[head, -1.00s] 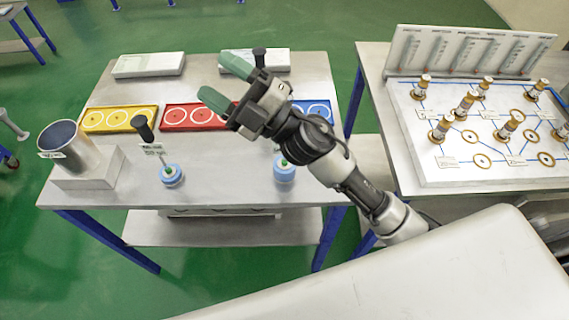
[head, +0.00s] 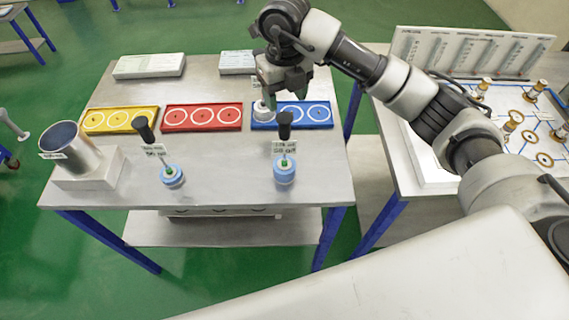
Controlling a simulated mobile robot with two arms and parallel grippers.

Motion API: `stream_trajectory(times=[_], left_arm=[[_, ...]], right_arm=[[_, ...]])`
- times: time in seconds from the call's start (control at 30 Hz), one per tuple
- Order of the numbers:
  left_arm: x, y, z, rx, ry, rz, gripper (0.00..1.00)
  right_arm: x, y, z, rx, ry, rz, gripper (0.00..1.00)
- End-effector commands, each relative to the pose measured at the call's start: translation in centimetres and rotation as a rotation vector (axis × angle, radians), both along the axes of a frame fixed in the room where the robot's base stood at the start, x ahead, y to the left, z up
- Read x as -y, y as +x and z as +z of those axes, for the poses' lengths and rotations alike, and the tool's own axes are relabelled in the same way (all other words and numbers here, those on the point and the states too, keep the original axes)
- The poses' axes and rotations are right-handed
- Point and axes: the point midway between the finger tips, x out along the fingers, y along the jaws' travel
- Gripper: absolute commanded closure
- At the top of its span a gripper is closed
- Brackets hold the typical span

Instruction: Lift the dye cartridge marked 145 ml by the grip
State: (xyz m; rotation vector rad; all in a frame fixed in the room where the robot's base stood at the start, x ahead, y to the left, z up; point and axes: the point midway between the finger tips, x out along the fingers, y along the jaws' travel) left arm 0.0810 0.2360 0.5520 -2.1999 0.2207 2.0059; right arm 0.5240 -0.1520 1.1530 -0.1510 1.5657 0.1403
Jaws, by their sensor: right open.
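Three cartridge-like pieces with tags stand on the left table; their markings are too small to read surely. Another light blue piece (head: 284,176) with a black grip (head: 285,124) is at the front right. A whitish piece (head: 261,109) stands farther back by the blue tray, its upper part hidden by my right gripper (head: 285,92). My left gripper is not in view.
Yellow (head: 118,120), red (head: 202,118) and blue (head: 306,114) trays with ringed places lie across the table. A metal cup (head: 68,148) stands on a block at left. White boxes (head: 149,66) lie at the back. A board with brass pieces is on the right table.

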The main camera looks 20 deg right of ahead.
Motion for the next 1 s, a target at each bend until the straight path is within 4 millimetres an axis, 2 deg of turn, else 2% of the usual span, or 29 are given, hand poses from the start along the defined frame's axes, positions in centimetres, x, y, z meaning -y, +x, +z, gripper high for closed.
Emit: stream_trajectory(times=[0.13, 0.33, 0.43, 0.57, 0.7, 0.97, 1.0], left_arm=[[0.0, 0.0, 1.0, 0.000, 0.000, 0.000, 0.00], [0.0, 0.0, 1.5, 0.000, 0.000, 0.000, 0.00], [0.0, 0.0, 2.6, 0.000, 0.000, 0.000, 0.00], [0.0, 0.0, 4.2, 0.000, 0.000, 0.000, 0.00], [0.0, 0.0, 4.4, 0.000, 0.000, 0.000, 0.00], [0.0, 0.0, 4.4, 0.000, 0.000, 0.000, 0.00], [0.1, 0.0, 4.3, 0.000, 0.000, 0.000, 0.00]], right_arm=[[-0.1, -0.1, -2.3, -0.005, 0.003, 0.000, 0.41], [-0.1, -0.2, -4.0, -0.003, 0.004, 0.003, 0.41], [-0.2, -0.4, -4.9, -0.006, 0.004, 0.003, 0.41], [-0.3, -0.8, -6.8, -0.006, 0.006, 0.004, 0.41], [-0.3, -0.7, -8.6, -0.003, 0.006, 0.003, 0.41], [-0.3, -0.6, -9.2, 0.000, 0.006, 0.005, 0.41], [-0.3, -0.6, -9.1, 0.000, 0.006, 0.005, 0.44]])
